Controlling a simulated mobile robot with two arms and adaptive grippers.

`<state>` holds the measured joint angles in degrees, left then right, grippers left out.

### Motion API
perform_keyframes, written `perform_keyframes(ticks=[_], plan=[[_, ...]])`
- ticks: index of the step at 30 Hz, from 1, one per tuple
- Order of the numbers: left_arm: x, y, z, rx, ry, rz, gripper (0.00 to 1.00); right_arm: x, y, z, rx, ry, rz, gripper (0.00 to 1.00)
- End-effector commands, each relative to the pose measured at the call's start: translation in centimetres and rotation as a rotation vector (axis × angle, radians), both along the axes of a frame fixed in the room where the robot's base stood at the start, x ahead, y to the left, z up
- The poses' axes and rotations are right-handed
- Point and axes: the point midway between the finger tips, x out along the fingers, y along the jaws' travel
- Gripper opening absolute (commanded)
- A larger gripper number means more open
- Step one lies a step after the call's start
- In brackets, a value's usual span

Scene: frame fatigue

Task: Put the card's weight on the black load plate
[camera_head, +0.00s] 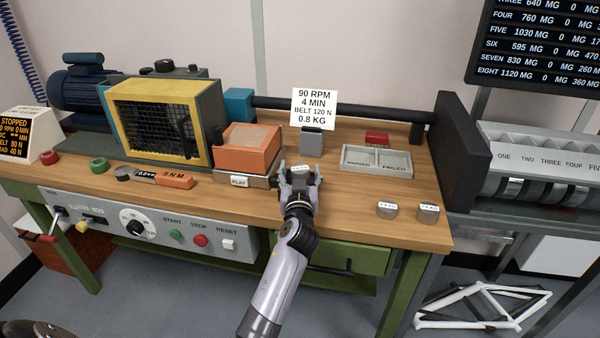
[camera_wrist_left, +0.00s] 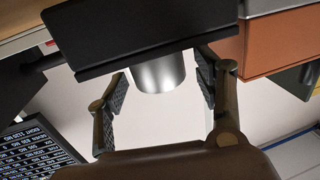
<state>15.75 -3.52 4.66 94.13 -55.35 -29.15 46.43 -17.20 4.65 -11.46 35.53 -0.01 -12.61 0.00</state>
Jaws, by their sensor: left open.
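A white card (camera_head: 315,107) reads 90 RPM, 4 MIN, BELT 120 N, 0.8 KG. It stands in a grey holder at the back of the bench. My left gripper (camera_head: 300,178) is open at the bench's middle, around a labelled metal weight (camera_head: 300,168). In the left wrist view, which is upside down, the weight (camera_wrist_left: 160,74) stands on the black load plate (camera_wrist_left: 130,35). The open fingers (camera_wrist_left: 162,80) are on either side of it, with gaps showing. In the head view the gripper mostly hides the plate. My right gripper is out of view.
Two other weights (camera_head: 387,209) (camera_head: 428,213) stand at the bench's front right. A grey passed/failed tray (camera_head: 376,170) lies behind them. An orange block (camera_head: 250,150) is left of the gripper, beside a yellow-framed guard (camera_head: 156,120). Control buttons (camera_head: 200,240) line the bench front.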

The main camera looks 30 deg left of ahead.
Motion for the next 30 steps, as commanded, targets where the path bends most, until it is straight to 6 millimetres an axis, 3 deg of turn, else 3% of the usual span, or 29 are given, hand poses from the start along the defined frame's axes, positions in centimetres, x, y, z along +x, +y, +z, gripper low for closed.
perform_keyframes(ticks=[15,26,30], plan=[[-6.1,-3.2,0.0,-0.002,0.000,0.000,0.62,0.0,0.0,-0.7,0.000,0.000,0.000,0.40],[-6.7,-3.5,0.2,0.001,0.000,0.000,0.62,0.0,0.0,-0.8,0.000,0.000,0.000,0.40],[-7.1,-3.4,-0.8,-0.004,0.027,-0.001,0.62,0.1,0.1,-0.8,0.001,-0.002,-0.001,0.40]])
